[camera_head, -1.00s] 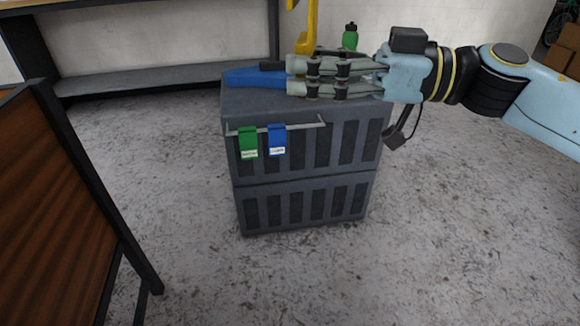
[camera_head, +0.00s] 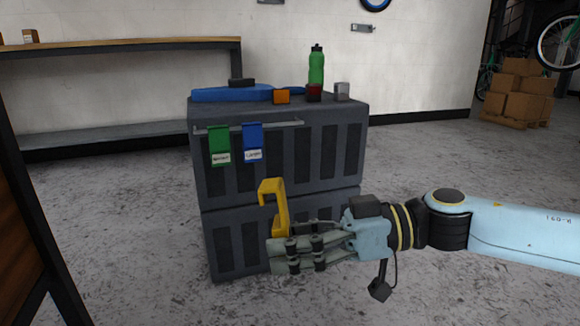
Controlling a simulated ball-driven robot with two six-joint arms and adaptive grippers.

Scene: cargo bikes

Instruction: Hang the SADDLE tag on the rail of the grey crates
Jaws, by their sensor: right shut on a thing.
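Two stacked grey crates (camera_head: 330,150) stand on the floor, with a thin rail (camera_head: 284,124) along the upper front. A green tag (camera_head: 219,143) and a blue tag (camera_head: 252,140) hang on the rail's left half; its right part is bare. My right gripper (camera_head: 281,254) is shut on a yellow hook-shaped tag (camera_head: 281,212). The tag is upright, hook at the top, in front of the crates and below the rail, apart from it. No lettering shows on the yellow tag, so I cannot tell its name. My left gripper is not in view.
On the crate top lie a blue object (camera_head: 225,95), a green bottle (camera_head: 316,68), an orange block (camera_head: 281,96), a dark red block (camera_head: 314,93) and a grey block (camera_head: 342,91). A bench (camera_head: 120,46) stands behind; cardboard boxes (camera_head: 520,95) stand far right.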

